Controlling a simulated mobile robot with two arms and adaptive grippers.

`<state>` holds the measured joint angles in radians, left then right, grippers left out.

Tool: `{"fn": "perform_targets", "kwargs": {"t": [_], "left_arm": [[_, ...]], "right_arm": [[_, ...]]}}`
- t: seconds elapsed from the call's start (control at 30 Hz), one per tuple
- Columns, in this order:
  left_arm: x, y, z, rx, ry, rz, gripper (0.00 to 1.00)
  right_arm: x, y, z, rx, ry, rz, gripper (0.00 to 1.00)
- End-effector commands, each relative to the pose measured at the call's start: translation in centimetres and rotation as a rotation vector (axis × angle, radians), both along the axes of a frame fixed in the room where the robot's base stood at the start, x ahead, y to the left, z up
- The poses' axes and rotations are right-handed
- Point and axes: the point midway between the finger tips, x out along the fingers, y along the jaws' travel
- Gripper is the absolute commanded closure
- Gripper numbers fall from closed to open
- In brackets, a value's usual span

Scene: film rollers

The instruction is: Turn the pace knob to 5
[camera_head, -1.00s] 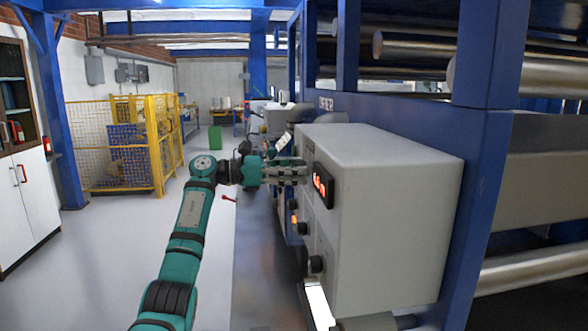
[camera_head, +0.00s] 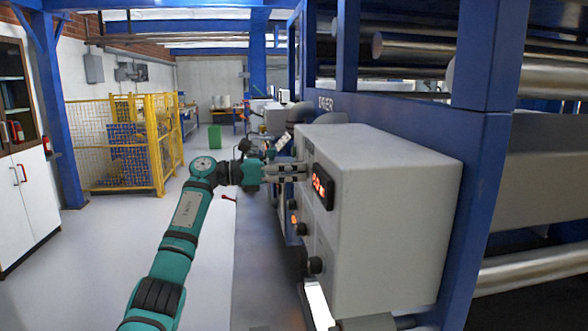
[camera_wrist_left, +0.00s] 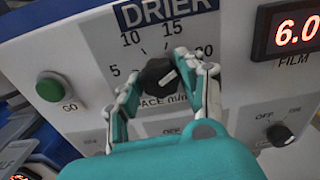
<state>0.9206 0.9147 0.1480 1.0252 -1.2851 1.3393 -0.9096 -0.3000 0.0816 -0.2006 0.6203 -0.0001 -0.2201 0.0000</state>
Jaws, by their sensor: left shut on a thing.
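The black pace knob (camera_wrist_left: 157,76) sits on the grey panel below the DRIER label, with 5, 10, 15 and a partly covered 20 around it. A pale line marks the knob, but I cannot tell which number it points to. My left gripper (camera_wrist_left: 160,72) is shut on the knob, one finger on each side. The red display (camera_wrist_left: 293,31) reads 6.0 in the left wrist view. In the head view my left gripper (camera_head: 300,173) reaches the side of the grey control box (camera_head: 385,190), and the knob is hidden. My right gripper is not in view.
A green GO button (camera_wrist_left: 53,87) is left of the knob. A second black knob (camera_wrist_left: 280,134), with an OFF mark, is at the lower right. The blue machine frame (camera_head: 485,150) stands beside the box. Open floor (camera_head: 75,265) lies on the left.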

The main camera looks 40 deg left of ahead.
Motion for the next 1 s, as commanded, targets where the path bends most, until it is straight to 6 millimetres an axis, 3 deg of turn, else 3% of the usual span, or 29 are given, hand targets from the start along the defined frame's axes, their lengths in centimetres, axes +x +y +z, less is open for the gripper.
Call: {"fn": "perform_targets", "kwargs": {"t": [1.0], "left_arm": [[0.1, 0.2, 0.3, -0.754, 0.602, 0.004, 0.93]], "right_arm": [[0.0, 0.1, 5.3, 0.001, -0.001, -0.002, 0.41]]}}
